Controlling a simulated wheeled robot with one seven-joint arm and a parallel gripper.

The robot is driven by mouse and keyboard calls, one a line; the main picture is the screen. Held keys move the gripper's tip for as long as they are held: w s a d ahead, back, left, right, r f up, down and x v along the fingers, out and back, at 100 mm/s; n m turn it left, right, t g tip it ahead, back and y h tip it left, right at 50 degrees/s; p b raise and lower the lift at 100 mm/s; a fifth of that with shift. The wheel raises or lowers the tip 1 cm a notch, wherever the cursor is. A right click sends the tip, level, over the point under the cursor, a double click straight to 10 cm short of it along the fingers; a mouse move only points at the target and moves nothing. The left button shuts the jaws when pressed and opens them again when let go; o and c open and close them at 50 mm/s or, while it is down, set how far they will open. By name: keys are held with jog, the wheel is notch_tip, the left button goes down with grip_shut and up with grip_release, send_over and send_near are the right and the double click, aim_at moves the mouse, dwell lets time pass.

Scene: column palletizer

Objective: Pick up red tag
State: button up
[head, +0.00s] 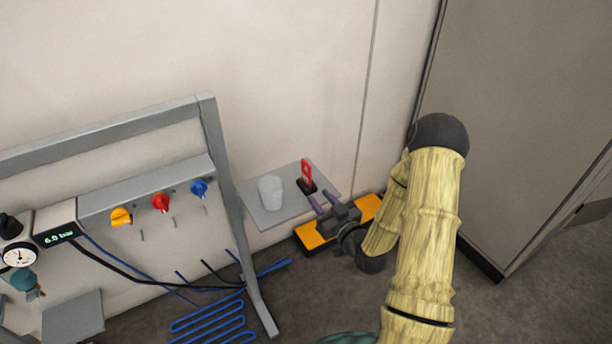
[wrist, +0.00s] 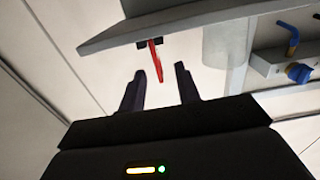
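The red tag (head: 307,174) stands upright in a small black holder (head: 312,187) on the right part of a grey shelf (head: 254,217). In the wrist view the red tag (wrist: 157,62) appears as a thin red strip, seen nearly edge-on, hanging down in the picture from the shelf (wrist: 200,22). My gripper (head: 319,195) is at the shelf's front right edge, close to the tag. Its two fingers are apart with nothing between them. In the wrist view the tag lies just beyond the fingertips of my gripper (wrist: 158,78), roughly centred between them.
A pale translucent cup (head: 270,192) stands left of the tag on the shelf. A grey frame (head: 229,195) with yellow, red and blue knobs (head: 161,203) stands further left. A blue coil (head: 212,325) lies below. A tall grey cabinet (head: 530,120) stands on the right.

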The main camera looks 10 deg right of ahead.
aim_at(302, 170)
jog(key=x, duration=0.6)
jog(key=shift+w+d, duration=0.1)
jog(key=shift+w, duration=0.3)
jog(key=shift+d+r+p+x, duration=0.1)
jog(key=shift+r+p+x, duration=0.05)
jog(key=shift+x, duration=0.75)
jog(key=shift+d+r+p+x, duration=0.1)
jog(key=shift+p+x, duration=0.05)
jog(key=shift+x, duration=0.7)
jog(key=shift+d+r+p+x, duration=0.1)
jog(key=shift+r+p+x, duration=0.05)
jog(key=shift+x, duration=0.75)
grip_shut()
